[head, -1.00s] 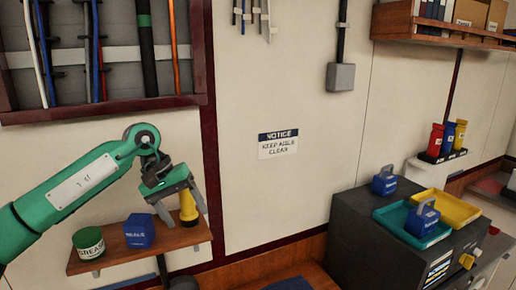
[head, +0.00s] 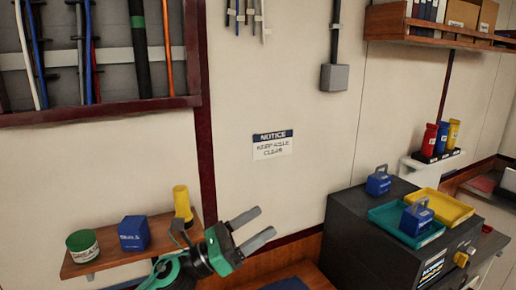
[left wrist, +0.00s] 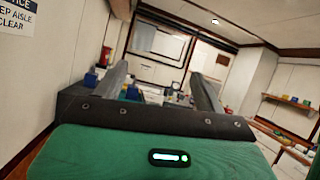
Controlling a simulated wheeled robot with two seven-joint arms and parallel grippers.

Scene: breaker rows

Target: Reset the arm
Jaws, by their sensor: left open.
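My left gripper (head: 252,229) is in the lower middle of the head view. Its two grey fingers are spread and point up and to the right, with nothing between them. In the left wrist view the open fingers (left wrist: 158,85) point out into the room. The gripper is to the right of a small wooden shelf, in front of the wall panel. My right gripper is in neither view.
The wooden shelf (head: 92,265) holds a green grease tin (head: 83,246), a blue box (head: 133,233) and a yellow object (head: 182,203). At right, a dark cabinet (head: 345,238) carries a teal tray (head: 388,217), a yellow tray (head: 450,208) and blue padlock-shaped blocks (head: 378,181).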

